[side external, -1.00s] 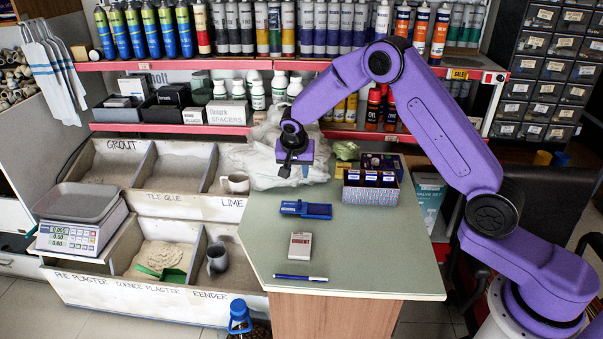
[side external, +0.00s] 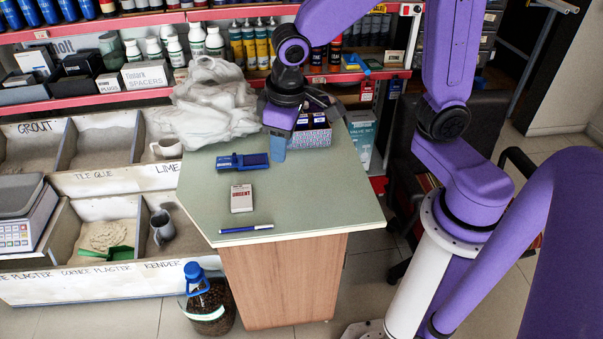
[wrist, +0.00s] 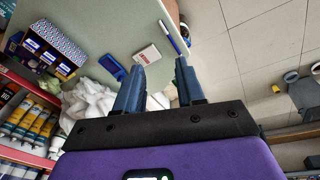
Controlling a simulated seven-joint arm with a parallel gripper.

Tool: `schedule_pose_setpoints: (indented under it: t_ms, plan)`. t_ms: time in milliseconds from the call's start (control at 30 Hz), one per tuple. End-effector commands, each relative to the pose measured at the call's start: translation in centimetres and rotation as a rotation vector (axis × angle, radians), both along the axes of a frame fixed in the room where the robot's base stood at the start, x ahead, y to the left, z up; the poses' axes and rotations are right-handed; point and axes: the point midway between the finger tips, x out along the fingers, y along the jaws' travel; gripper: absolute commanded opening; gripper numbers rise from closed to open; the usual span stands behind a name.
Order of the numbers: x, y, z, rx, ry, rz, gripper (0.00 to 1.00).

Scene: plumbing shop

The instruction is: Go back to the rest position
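My gripper (side external: 279,152) hangs over the back of the green counter (side external: 330,190) in the side external view, in front of the plastic bags and patterned box. Its fingers point down there. In the wrist view my gripper (wrist: 160,58) has its two blue fingers apart with nothing held between them. The dark blue device (side external: 243,161), the white card marked URGENT (side external: 241,198) and the blue pen (side external: 246,228) lie on the counter, clear of the fingers.
A patterned box (side external: 315,133) with dark packs stands at the counter's back right, close to my gripper. Crumpled white plastic bags (side external: 207,105) lie left of it. Shelves with bottles (side external: 255,45) are behind. The counter's front right is bare.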

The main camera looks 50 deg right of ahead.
Motion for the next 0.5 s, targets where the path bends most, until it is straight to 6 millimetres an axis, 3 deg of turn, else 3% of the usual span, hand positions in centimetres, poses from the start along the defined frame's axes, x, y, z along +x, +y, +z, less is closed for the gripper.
schedule_pose_setpoints:
  t_ms: [33,300,500]
  plan:
    - [-2.1,-0.4,0.4,0.002,0.013,0.071,0.38]
    - [-11.9,-3.1,1.1,0.005,0.095,0.446,0.38]
    - [-16.6,-5.1,0.9,0.009,0.136,0.642,0.38]
